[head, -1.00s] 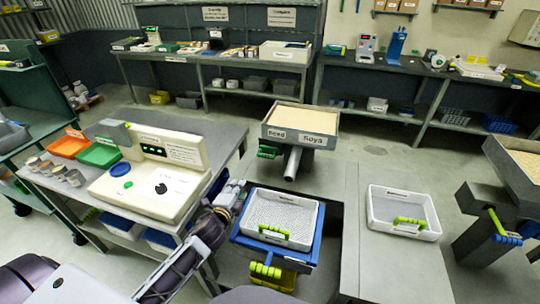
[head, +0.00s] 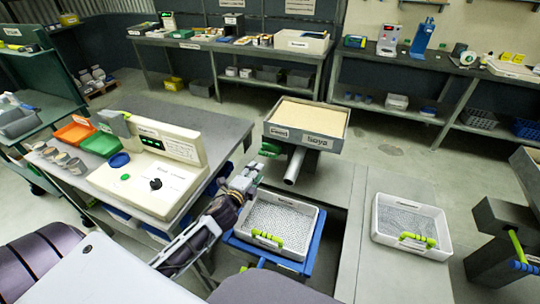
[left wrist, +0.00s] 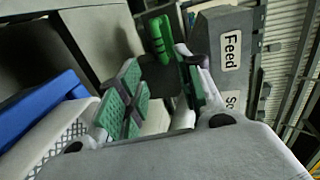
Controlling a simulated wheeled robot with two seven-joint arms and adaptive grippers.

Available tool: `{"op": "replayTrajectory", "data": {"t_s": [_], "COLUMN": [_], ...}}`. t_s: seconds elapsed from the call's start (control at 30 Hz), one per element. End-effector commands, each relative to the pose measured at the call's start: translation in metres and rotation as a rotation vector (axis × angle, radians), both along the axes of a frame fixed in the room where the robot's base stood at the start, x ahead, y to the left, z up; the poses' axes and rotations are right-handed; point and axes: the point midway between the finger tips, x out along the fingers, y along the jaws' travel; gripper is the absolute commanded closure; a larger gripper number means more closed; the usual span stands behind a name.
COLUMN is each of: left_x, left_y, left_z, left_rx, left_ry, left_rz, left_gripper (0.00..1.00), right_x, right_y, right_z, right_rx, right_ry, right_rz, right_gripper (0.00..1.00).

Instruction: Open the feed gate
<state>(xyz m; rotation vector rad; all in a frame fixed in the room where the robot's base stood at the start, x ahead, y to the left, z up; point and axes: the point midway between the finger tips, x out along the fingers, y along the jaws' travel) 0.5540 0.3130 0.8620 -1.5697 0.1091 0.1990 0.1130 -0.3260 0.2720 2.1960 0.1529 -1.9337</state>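The feed hopper (head: 298,138), labelled "Feed" and "Soya", is filled with pale material and has a grey spout (head: 294,166) below. Its green gate handle (head: 269,149) sticks out at the left of the spout. My left gripper (head: 252,171) is just below and left of this handle. In the left wrist view, my left gripper (left wrist: 160,88) is open, with its green-padded fingers apart. The green handle (left wrist: 159,38) shows just beyond the fingertips, close to the right finger; I cannot tell whether they touch. My right gripper is not in view.
A white perforated tray (head: 312,214) in a blue frame sits under the spout, close to my left arm. A cream control panel (head: 130,184) stands on the table to the left. Another white tray (head: 378,230) lies to the right.

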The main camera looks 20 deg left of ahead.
Motion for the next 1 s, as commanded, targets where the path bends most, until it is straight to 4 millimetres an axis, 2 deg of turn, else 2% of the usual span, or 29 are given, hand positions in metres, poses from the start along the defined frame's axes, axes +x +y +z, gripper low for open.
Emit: {"op": "replayTrajectory", "data": {"t_s": [0.2, 0.47, 0.7, 1.0], "left_x": [0.001, 0.008, 0.024, 0.046], "left_y": [0.000, 0.000, 0.002, 0.002], "left_z": [0.000, -0.001, -0.004, -0.009], "left_rx": [0.000, -0.001, -0.001, 0.000], "left_ry": [0.000, -0.001, -0.001, -0.001], "left_rz": [0.000, 0.000, 0.000, 0.000], "left_gripper": [0.65, 0.65, 0.65, 0.65], "right_x": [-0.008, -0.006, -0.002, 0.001], "right_y": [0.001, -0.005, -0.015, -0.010], "right_z": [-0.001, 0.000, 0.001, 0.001], "right_rx": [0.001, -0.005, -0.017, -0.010], "right_ry": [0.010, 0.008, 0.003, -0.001], "right_rz": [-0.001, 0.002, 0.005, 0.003], "right_gripper": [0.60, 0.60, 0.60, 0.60]}}
